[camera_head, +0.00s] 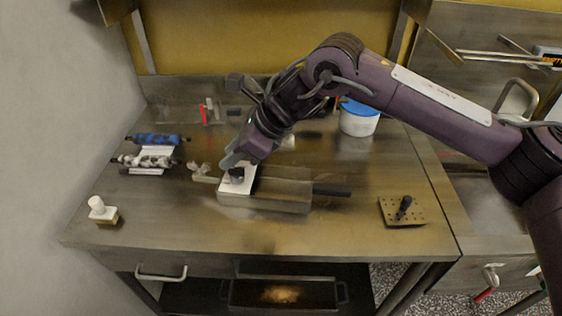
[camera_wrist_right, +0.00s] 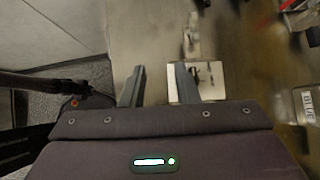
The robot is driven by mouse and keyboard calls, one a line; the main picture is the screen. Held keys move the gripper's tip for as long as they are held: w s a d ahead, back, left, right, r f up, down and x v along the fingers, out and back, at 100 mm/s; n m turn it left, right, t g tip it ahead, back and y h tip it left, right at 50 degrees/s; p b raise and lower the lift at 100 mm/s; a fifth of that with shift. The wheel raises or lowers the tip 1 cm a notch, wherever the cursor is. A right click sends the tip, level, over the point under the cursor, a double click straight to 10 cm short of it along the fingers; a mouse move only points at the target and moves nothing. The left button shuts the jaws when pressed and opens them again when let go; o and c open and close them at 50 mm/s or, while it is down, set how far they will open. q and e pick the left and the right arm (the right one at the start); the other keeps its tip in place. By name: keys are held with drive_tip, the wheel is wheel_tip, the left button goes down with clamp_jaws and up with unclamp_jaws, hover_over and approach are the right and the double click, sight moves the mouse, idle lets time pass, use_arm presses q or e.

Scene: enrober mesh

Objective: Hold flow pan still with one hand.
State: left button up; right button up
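The flow pan looks to be the long metal pan (camera_head: 283,205) on the steel table, with a black handle pointing right. A white plate (camera_head: 237,187) with a dark knob sits at its left end; the plate also shows in the wrist view (camera_wrist_right: 212,76). My right gripper (camera_head: 232,160) is above and beside this plate. In the wrist view its two fingers (camera_wrist_right: 160,85) are apart with nothing between them, and the right finger overlaps the plate's edge. I cannot tell whether it touches. My left gripper is not in view.
A white tub (camera_head: 359,120) stands behind, partly behind my arm. A perforated plate with a black knob (camera_head: 420,213) is at the right. The table front is clear.

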sight(262, 199)
drive_tip(key=d+f+h, duration=0.1)
drive_tip(key=d, duration=0.2)
drive_tip(key=d+f+h, duration=0.1)
drive_tip(key=d+f, duration=0.1)
drive_tip(key=d, duration=0.1)
drive_tip(key=d+f+h, duration=0.1)
drive_tip(key=d+h, duration=0.1)
drive_tip(key=d, duration=0.1)
drive_tip(key=shift+w+d+f+g, duration=0.15)
drive_tip(key=shift+w+f+g, duration=0.15)
drive_tip(key=shift+f, duration=0.1)
drive_tip(key=x, duration=1.1)
drive_tip(key=shift+f, duration=0.2)
clamp_jaws()
